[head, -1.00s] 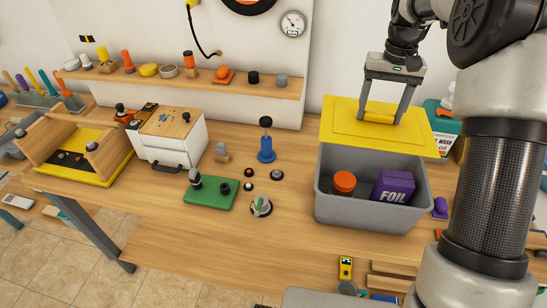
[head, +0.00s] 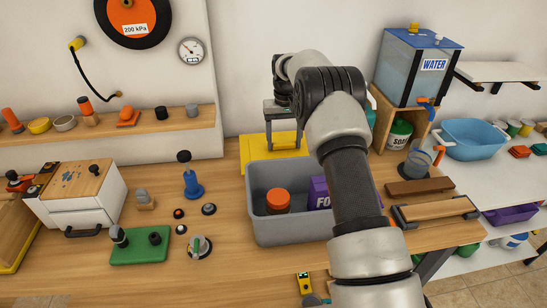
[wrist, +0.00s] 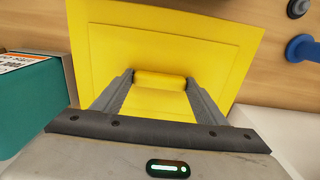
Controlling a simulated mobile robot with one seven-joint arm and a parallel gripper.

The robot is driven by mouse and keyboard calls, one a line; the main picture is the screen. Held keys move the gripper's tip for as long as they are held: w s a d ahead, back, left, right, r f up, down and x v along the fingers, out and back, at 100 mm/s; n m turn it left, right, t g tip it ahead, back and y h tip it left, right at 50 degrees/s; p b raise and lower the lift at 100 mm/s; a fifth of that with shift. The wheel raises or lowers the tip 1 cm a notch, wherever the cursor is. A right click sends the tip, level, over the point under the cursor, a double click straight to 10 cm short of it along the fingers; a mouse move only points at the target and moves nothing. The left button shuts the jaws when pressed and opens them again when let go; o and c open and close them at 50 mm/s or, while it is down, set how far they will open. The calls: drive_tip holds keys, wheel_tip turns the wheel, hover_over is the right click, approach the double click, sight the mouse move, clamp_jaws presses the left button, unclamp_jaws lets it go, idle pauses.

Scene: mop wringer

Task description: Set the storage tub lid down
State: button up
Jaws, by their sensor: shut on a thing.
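The storage tub lid (head: 256,154) is a flat yellow panel. In the head view it shows behind the grey storage tub (head: 265,228), partly hidden by my arm. My gripper (head: 283,138) is above the lid, its two fingers on either side of the lid's raised yellow handle. The wrist view shows the handle (wrist: 160,77) clamped between the fingers of my gripper (wrist: 160,84), with the lid's panel (wrist: 215,55) spreading around it. I cannot tell whether the lid touches the table. The open tub holds an orange-capped jar (head: 278,201) and a purple FOIL box (head: 318,192).
A teal labelled container (wrist: 35,100) is close to the lid's left side in the wrist view. A blue stand (head: 192,182) is left of the tub. A wooden stand with a water tank (head: 415,70) is at right. Bare table (head: 225,235) lies left of the tub.

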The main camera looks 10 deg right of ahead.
sight(284, 149)
drive_tip(key=shift+f, duration=2.9)
drive_tip(key=shift+f, duration=0.2)
drive_tip(key=o, duration=1.1)
drive_tip(key=shift+o, duration=0.2)
